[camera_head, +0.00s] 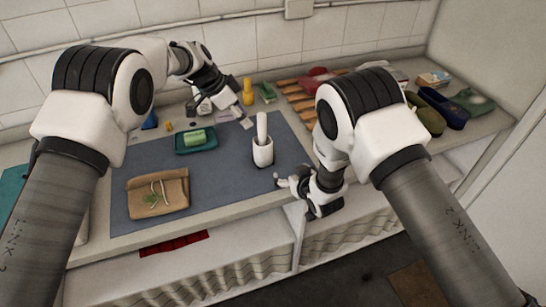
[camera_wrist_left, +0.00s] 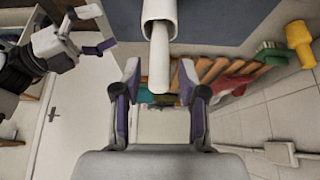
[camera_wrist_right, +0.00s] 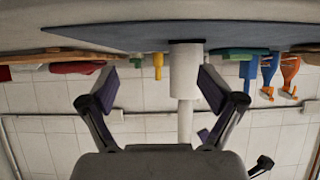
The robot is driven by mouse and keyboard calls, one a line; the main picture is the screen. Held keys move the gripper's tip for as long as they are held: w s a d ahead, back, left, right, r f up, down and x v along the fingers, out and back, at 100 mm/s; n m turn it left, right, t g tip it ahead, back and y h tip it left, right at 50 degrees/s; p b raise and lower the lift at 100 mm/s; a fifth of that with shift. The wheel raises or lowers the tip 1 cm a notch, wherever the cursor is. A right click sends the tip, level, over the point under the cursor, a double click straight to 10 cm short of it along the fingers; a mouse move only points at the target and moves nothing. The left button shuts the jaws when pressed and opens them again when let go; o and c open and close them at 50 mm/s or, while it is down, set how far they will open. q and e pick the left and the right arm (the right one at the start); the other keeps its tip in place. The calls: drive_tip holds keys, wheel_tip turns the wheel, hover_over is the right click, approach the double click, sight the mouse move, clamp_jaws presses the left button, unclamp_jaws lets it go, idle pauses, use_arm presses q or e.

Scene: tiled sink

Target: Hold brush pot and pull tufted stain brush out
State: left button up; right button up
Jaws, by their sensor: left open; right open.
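The white brush pot (camera_head: 263,154) stands on the blue-grey mat, with the pale handle of the tufted stain brush (camera_head: 262,124) rising from it. The tufts are hidden inside the pot. My left gripper (camera_head: 240,116) is open, behind and left of the handle. In the left wrist view the handle (camera_wrist_left: 159,65) points from the pot (camera_wrist_left: 160,12) between the two fingers, with space on both sides. My right gripper (camera_head: 284,178) is open and low, in front and to the right of the pot. In the right wrist view the pot (camera_wrist_right: 186,70) lies between the open fingers, nearer the right-hand one.
A teal tray with a green block (camera_head: 195,137) and a tan pouch (camera_head: 158,193) lie on the mat (camera_head: 225,180) to the left. A wooden slatted rack (camera_head: 300,95), a yellow bottle (camera_head: 248,91) and shoes (camera_head: 440,106) stand at the back and right. The tiled wall closes the back.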

sight(267, 153)
drive_tip(key=shift+n+t+y, duration=0.4)
drive_tip(key=shift+t+y, duration=0.2)
drive_tip(key=shift+y, duration=0.3)
drive_tip(key=w+a+r, duration=0.2)
drive_tip(key=a, duration=0.1)
drive_tip(key=w+a+r, duration=0.1)
drive_tip(key=a, duration=0.1)
drive_tip(key=shift+w+a+r, duration=0.1)
drive_tip(key=shift+a+r, duration=0.1)
drive_tip(key=shift+r, duration=0.1)
drive_tip(key=x, duration=0.8)
drive_tip(key=shift+d, duration=0.2)
drive_tip(key=c, duration=1.4)
drive_tip(key=shift+o, duration=0.2)
